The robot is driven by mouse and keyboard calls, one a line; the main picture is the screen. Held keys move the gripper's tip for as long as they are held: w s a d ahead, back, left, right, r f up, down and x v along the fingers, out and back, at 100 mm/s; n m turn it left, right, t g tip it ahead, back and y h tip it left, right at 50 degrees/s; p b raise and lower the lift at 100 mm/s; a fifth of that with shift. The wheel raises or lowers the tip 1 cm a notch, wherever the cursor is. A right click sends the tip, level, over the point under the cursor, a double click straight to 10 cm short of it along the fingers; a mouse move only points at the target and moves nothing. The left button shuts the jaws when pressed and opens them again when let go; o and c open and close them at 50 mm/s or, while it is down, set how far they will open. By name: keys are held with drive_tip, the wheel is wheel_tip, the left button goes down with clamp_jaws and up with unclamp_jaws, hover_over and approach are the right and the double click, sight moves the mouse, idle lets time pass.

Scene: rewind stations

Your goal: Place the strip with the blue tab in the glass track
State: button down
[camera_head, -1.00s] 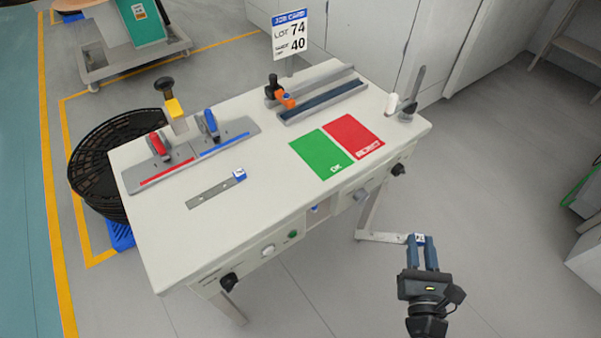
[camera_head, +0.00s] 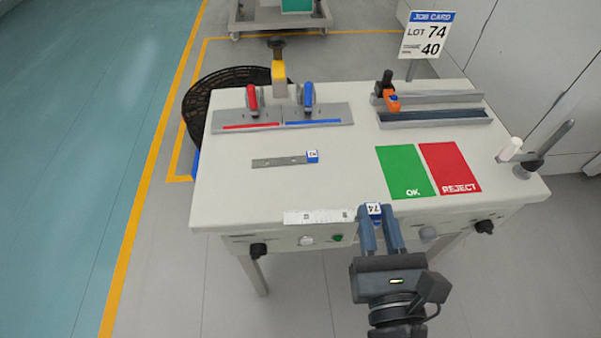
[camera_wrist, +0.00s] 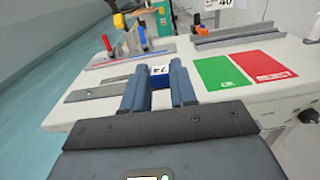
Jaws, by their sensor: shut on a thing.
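My gripper (camera_head: 383,222) is shut on the blue tab (camera_head: 374,209) of a strip, marked 74. The held strip (camera_head: 318,216) is pale and reaches left from the jaws, near the table's front edge. A second grey strip (camera_head: 280,162) with a blue tab (camera_head: 312,156) lies on the table, farther back and left. In the wrist view the held tab (camera_wrist: 160,71) shows between the fingers. A long track (camera_head: 435,116) with a dark inset and an orange-and-black clamp (camera_head: 391,98) stands at the back right; I cannot tell whether its inset is glass.
A metal plate (camera_head: 330,113) with red and blue clamps stands at the back left. Green OK (camera_head: 405,170) and red REJECT (camera_head: 450,167) mats lie right of centre. A post (camera_head: 553,140) stands at the right edge. A job card (camera_head: 427,35) reads LOT 74, 40.

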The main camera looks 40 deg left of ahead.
drive_tip(key=a, duration=0.3)
drive_tip(key=shift+s+a+f+n+g+y, duration=0.15)
drive_tip(key=shift+s+a+n+g+y, duration=0.05)
drive_tip(key=shift+n+g+y, duration=0.1)
drive_tip(key=b, duration=0.1)
hover_over(321, 205)
wheel_tip(321, 205, down, 6)
drive_tip(key=shift+r, duration=0.1)
wheel_tip(321, 205, down, 4)
drive_tip(key=b, duration=0.4)
drive_tip(key=c, duration=1.4)
unclamp_jaws()
drive_tip(key=shift+f, duration=0.2)
drive_tip(key=o, duration=0.5)
